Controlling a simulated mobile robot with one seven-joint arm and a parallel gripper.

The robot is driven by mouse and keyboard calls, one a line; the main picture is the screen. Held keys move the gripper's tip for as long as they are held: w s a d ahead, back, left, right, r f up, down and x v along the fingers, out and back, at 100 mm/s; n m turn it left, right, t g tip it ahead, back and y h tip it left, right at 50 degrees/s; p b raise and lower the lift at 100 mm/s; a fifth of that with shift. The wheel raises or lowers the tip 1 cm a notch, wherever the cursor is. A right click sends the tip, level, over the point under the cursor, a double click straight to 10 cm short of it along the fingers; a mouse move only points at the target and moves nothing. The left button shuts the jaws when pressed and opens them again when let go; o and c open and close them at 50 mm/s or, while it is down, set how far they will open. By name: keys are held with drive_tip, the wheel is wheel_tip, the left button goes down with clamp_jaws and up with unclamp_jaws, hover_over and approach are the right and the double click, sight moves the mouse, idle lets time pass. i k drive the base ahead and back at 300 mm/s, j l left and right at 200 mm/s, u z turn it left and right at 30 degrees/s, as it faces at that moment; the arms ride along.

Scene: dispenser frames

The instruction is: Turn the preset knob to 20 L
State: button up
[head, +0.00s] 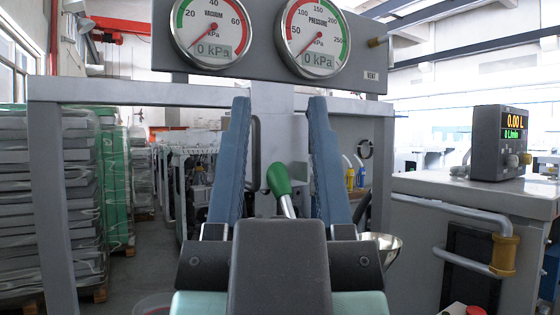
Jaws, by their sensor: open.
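A dark grey meter box (500,142) stands on the grey cabinet at the right. Its display (513,125) reads 0.00 L and 0 L/min. Small knobs show low on its front, and a pale round one (525,159) may be the preset knob; its setting is too small to read. My gripper (278,102) is open, with its two blue fingers pointing up in the middle of the view. It is well to the left of the meter box and holds nothing.
A green-knobbed lever (279,178) shows between my fingers. A vacuum gauge (210,30) and a pressure gauge (313,38) sit on the frame above, both reading 0 kPa. A pipe with a yellow grip (503,255) runs along the right cabinet (440,195). A metal funnel (388,246) is partly hidden.

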sight(512, 160)
drive_tip(key=z, duration=1.15)
